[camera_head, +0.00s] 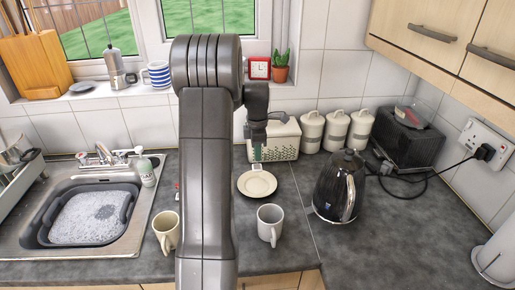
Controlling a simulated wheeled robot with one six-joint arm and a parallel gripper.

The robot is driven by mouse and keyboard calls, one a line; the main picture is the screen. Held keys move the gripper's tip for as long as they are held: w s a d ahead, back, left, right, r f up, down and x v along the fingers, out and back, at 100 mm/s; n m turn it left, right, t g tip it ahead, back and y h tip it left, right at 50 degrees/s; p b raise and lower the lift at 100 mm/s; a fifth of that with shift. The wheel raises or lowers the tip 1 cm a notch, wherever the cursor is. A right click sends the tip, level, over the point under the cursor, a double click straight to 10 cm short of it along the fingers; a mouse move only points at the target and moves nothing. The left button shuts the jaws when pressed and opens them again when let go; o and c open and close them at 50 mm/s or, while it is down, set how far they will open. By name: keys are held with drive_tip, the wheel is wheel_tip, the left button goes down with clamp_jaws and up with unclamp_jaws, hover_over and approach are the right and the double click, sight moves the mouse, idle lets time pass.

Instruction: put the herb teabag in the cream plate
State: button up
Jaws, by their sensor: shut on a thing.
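The cream plate (258,186) lies on the grey worktop, right of my arm. My gripper (257,148) points down above the plate's back edge. It is shut on the herb teabag (257,166), a small pale and green piece hanging below the fingertips. The teabag appears over the back rim of the plate; I cannot tell whether it touches. My arm crosses the middle of the view and hides the worktop behind it.
A grey mug (270,224) stands in front of the plate and a cream mug (166,232) stands left of my arm. A black kettle (340,187) is to the right. A cream perforated bin (283,140) stands behind. The soapy sink (92,216) is left.

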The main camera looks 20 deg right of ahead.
sight(257, 166)
wheel_tip(257, 166, down, 8)
drive_tip(key=b, duration=0.5)
drive_tip(key=shift+r, duration=0.2)
drive_tip(key=o, duration=0.7)
drive_tip(key=shift+o, duration=0.2)
drive_tip(key=shift+r, duration=0.1)
wheel_tip(257, 166, up, 7)
drive_tip(key=p, duration=0.5)
